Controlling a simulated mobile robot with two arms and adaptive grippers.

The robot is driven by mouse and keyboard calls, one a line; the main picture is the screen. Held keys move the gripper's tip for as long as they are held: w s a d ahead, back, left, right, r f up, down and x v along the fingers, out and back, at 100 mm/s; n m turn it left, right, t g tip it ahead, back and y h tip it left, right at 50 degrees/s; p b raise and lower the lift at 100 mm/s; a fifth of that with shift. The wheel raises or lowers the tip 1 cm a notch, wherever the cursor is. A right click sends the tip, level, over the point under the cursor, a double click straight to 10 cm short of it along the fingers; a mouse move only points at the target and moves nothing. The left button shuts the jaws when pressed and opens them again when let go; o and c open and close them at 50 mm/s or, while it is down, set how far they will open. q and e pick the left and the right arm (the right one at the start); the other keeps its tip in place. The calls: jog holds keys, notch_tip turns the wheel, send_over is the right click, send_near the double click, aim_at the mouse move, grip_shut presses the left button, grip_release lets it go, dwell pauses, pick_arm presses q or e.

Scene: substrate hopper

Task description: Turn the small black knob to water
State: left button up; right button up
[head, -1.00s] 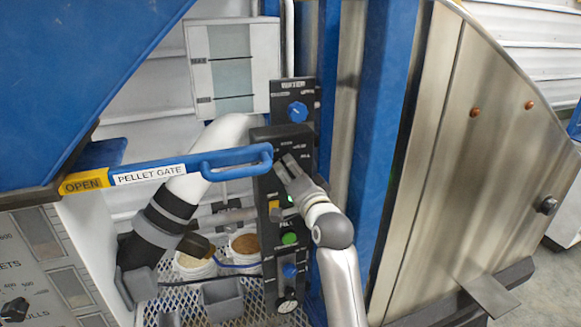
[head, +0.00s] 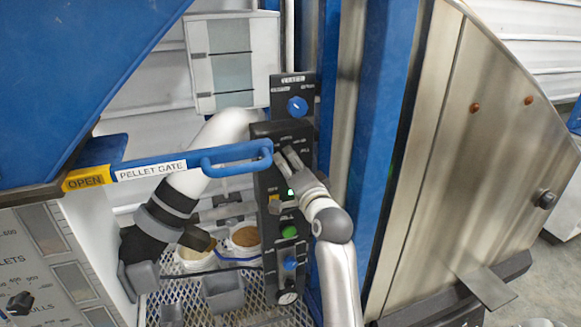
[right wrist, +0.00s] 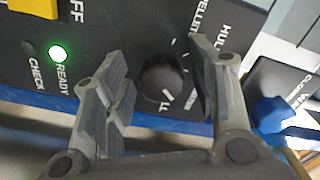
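The small round black knob (right wrist: 165,76) is on the black control panel, between my right gripper's fingers in the right wrist view. In the head view my right gripper (head: 289,158) is at the upper part of the panel (head: 262,182) and hides the knob. My left arm (head: 160,215) is behind the pellet gate lever; its finger state is unclear.
A blue pellet gate lever (head: 235,162) reaches close to my right gripper from the left. A blue knob (head: 297,107) is above, also in the right wrist view (right wrist: 271,113). A green light (right wrist: 58,53) glows near READY. Buckets (head: 244,238) stand below left.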

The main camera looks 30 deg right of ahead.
jog(key=shift+s, duration=0.1)
jog(key=v, duration=1.1)
jog(key=shift+s, duration=0.4)
